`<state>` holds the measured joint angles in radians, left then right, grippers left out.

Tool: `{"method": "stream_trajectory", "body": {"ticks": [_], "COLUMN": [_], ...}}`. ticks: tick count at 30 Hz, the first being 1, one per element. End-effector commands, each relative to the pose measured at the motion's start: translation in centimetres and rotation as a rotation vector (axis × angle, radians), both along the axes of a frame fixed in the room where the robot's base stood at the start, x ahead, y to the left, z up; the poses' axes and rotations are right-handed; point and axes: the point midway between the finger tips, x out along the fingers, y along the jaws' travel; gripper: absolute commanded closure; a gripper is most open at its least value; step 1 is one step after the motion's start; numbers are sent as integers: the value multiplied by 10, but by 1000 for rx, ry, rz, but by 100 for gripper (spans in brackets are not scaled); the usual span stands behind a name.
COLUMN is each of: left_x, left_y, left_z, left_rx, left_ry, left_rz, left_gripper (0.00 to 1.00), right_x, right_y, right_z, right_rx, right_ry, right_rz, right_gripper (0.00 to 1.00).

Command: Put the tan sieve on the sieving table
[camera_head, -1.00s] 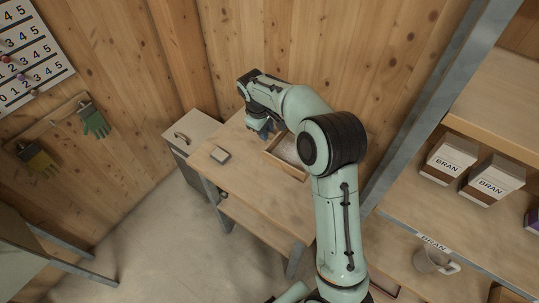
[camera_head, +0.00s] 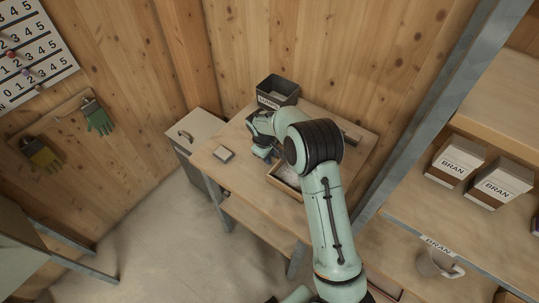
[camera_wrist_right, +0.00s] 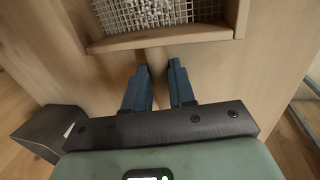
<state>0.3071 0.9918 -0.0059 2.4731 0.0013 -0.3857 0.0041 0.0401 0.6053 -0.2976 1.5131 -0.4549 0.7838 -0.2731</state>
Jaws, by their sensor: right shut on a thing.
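The tan sieve (camera_head: 284,188) has a wooden frame and partly shows beside and below my right arm in the head view. In the right wrist view its frame (camera_wrist_right: 165,38) is at the top, with pale bits in its wire mesh. My right gripper (camera_head: 267,154) is shut on the sieve's handle (camera_wrist_right: 155,60), between the blue fingers (camera_wrist_right: 157,76). The sieve is over the wooden sieving table (camera_head: 222,180); I cannot tell whether it touches the top. My arm hides part of the sieve. My left gripper is not in view.
A dark labelled bin (camera_head: 279,91) stands at the table's back edge. A grey cabinet (camera_head: 196,135) is left of the table. Shelves with bran boxes (camera_head: 454,162) and a mug (camera_head: 438,262) are at right.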

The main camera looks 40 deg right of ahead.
Motion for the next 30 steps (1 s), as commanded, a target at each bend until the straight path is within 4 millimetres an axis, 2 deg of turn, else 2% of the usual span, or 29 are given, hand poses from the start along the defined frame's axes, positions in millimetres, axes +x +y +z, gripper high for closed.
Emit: {"method": "stream_trajectory", "body": {"ticks": [6, 7, 9, 20, 23, 30], "left_x": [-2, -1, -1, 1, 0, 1], "left_y": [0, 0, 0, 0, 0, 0], "left_z": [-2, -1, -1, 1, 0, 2], "left_rx": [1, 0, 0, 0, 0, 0], "left_ry": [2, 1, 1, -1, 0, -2], "left_rz": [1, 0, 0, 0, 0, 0], "left_gripper": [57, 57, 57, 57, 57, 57], "right_x": [0, 0, 0, 1, 1, -1], "right_y": [0, 0, 0, 1, 4, 14], "right_z": [-3, -2, -2, 4, 17, 68], "right_rx": [0, 0, 0, 1, 0, 0], "right_ry": [0, 0, 0, -2, -4, -5], "right_rz": [1, 1, 1, 1, 2, 2], "right_gripper": [100, 66, 50, 50, 50, 50]}}
